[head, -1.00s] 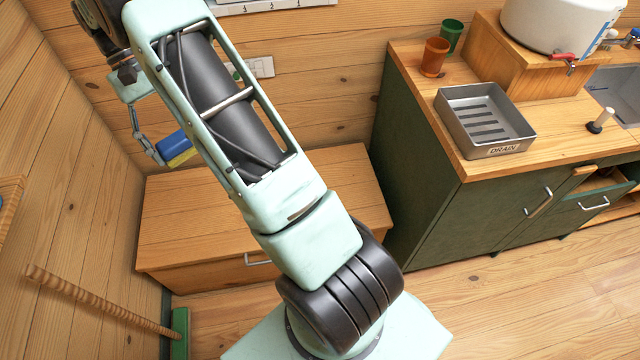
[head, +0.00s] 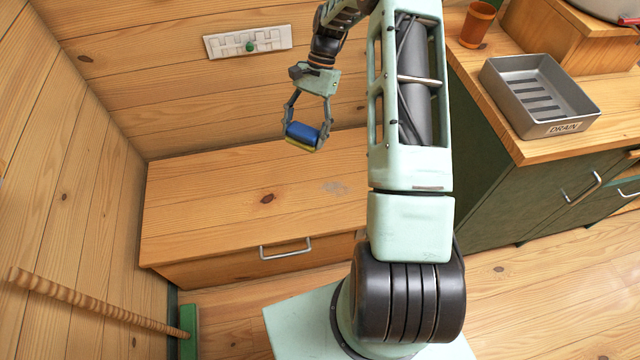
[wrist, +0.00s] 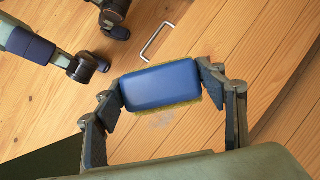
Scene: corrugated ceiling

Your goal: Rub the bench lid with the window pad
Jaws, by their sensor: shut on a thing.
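My gripper (head: 307,128) is shut on the window pad (head: 302,133), a blue block with a yellow-green underside. In the head view it holds the pad above the back part of the bench lid (head: 220,205), apart from it as far as I can tell. The lid is a wooden top with a greyish smudge (head: 335,187) right of its middle. In the wrist view the pad (wrist: 160,85) sits between both fingers, and the smudge (wrist: 160,119) shows just below it, partly hidden.
The bench front has a metal handle (head: 286,250). A green counter with a metal drain tray (head: 540,95) and an orange cup (head: 477,24) stands at the right. A wooden stick with a green head (head: 187,325) leans at the left. A switch panel (head: 248,41) is on the back wall.

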